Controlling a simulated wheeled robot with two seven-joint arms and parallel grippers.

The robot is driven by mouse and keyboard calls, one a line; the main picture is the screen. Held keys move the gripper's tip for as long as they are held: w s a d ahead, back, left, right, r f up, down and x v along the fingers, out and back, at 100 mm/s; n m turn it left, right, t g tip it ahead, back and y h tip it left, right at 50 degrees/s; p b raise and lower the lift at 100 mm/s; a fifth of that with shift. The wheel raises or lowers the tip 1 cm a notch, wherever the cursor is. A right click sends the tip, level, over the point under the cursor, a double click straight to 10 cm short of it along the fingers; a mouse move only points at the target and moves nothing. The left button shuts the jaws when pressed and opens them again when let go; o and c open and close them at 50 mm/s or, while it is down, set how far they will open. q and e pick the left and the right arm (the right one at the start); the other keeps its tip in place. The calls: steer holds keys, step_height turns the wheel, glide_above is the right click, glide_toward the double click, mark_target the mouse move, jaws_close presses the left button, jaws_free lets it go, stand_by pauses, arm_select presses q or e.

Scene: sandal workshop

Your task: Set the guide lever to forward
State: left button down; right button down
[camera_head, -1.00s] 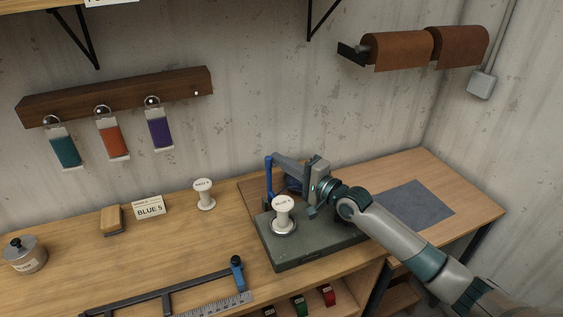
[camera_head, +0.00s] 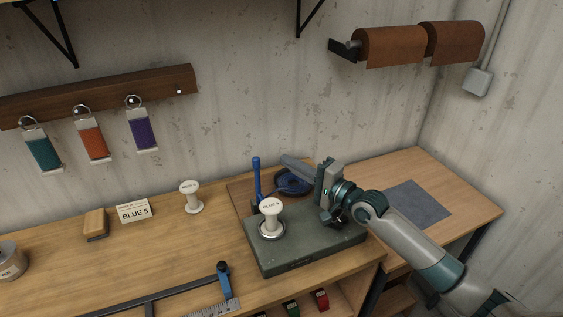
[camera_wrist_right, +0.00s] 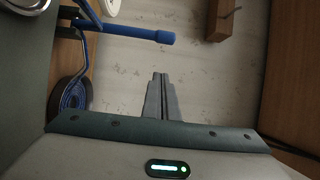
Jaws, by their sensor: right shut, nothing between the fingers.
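The blue-handled guide lever (camera_head: 257,178) stands roughly upright at the back left of the dark green base plate (camera_head: 312,250). In the right wrist view its blue handle (camera_wrist_right: 140,33) lies across the picture, beyond and left of my fingertips. My right gripper (camera_head: 286,160) is shut and empty, to the right of the lever and apart from it. Its closed fingers also show in the wrist view (camera_wrist_right: 160,78). A blue strap coil (camera_head: 292,182) sits behind the plate, partly hidden by my gripper. My left gripper is not in view.
A white spool marked BLUE 5 (camera_head: 270,212) stands on the plate. Another spool (camera_head: 191,198), a BLUE 5 card (camera_head: 134,210) and a blue-knobbed ruler frame (camera_head: 223,283) are left. A grey mat (camera_head: 420,203) lies right. The wooden hook rack (camera_head: 100,95) is on the wall.

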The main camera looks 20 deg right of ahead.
steer(key=b+v, duration=0.1)
steer(key=v, duration=0.3)
steer(key=shift+s+d+r, duration=0.1)
steer(key=shift+s, duration=0.05)
stand_by(0.5)
